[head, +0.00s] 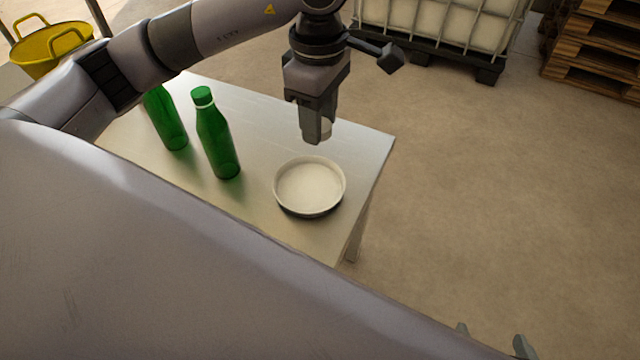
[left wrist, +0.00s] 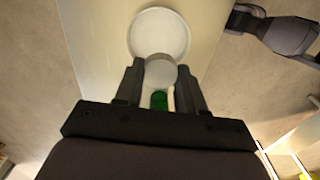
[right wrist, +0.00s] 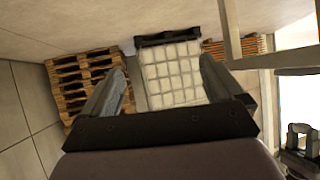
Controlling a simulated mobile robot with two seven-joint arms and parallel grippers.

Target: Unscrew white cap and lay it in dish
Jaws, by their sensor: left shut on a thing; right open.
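My left gripper (head: 318,132) is shut on the white cap (head: 327,131) and holds it above the table, just behind the dish. The cap also shows between the fingers in the left wrist view (left wrist: 160,72). The round white dish (head: 309,186) stands near the table's right front corner and looks empty. One green bottle (head: 218,140) with a green top stands upright left of the dish. Another green bottle (head: 167,120) stands further left, its top hidden by my left arm. My right gripper (head: 492,338) is open and empty, low and away from the table.
The pale table (head: 262,125) has free room around the dish; its right edge is close to it. On the floor behind are a caged white tank (head: 440,25) and wooden pallets (head: 600,50). A yellow tub (head: 48,45) is at the far left.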

